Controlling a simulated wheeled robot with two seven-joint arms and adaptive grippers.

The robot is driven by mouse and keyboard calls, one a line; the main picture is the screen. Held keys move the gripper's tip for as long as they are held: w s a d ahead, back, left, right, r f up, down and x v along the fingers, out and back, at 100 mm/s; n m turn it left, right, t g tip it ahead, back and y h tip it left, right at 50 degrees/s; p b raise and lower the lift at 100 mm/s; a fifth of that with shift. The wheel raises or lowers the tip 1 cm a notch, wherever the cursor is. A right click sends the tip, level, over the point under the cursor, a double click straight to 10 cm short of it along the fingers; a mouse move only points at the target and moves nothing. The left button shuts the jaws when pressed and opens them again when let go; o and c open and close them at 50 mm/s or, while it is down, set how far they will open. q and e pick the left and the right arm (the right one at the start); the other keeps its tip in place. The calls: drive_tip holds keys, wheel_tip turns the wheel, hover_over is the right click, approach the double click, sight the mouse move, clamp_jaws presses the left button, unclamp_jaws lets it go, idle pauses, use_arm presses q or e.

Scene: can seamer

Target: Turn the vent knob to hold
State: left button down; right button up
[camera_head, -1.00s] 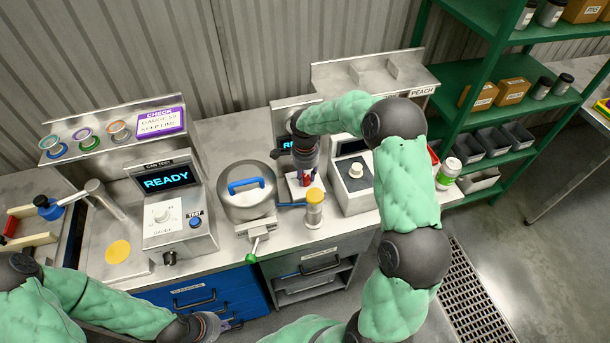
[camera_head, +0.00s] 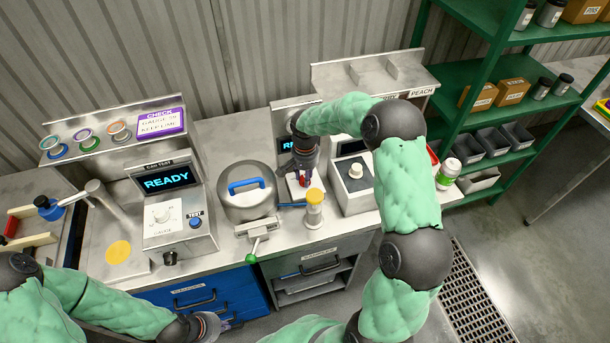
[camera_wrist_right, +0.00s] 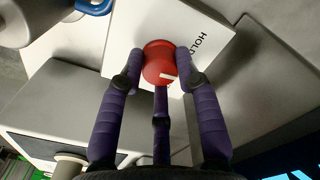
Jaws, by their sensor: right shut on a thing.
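The red vent knob (camera_wrist_right: 158,62) sits on a pale plate (camera_wrist_right: 205,35) in the right wrist view. A white pointer mark shows on its face, and the word HOLD (camera_wrist_right: 200,40) is printed on the plate beside it. My right gripper (camera_wrist_right: 160,72) has its purple fingers closed around the knob. In the head view the right gripper (camera_head: 303,178) reaches down over this knob, which is mostly hidden by the fingers. My left gripper (camera_head: 207,326) is low at the bottom of the head view, away from the bench; its fingers are not clear.
A steel pot with a blue handle (camera_head: 246,188) stands left of the right gripper. A yellow-topped cylinder (camera_head: 315,205) stands close in front of it. A grey box with a pale knob (camera_head: 355,175) is to the right. A READY tester (camera_head: 168,182) stands further left.

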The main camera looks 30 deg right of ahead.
drive_tip(key=n+p, duration=0.1)
drive_tip(key=n, duration=0.5)
drive_tip(key=shift+n, duration=0.3)
idle(0.4)
drive_tip(key=o, duration=1.1)
drive_tip(key=shift+o, duration=0.2)
